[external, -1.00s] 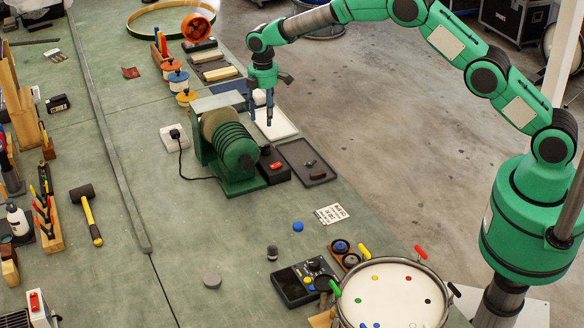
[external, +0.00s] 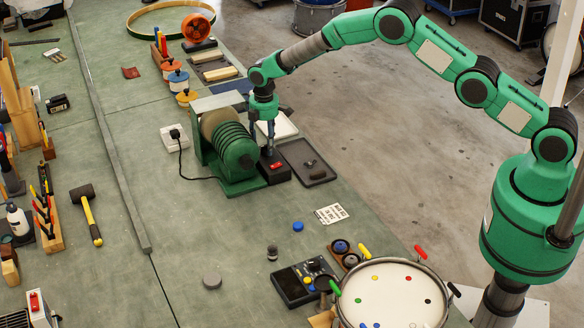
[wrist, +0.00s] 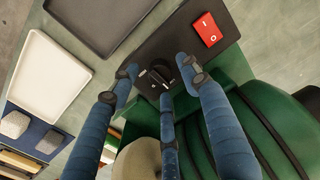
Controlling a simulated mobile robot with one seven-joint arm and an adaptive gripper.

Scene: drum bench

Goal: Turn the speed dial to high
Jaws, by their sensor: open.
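The speed dial (wrist: 160,75) is a small dark knob with grey marks on top of a black control box (wrist: 152,47), between my fingertips in the wrist view. Its pointer setting is too small to read. My gripper (wrist: 158,82) has three blue fingers with dark tips, spread open around the dial; I cannot tell whether any tip touches it. In the external view my gripper (external: 263,146) points down over the control box (external: 277,176), and the dial is hidden there. A red rocker switch (wrist: 207,29) sits on the same box.
The green grinder (external: 233,155) with its ribbed housing stands directly left of the box. A dark tray (external: 308,162) lies to the right, and a white tray (external: 285,126) lies behind my gripper. The bench in front of the grinder (external: 220,235) is mostly clear.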

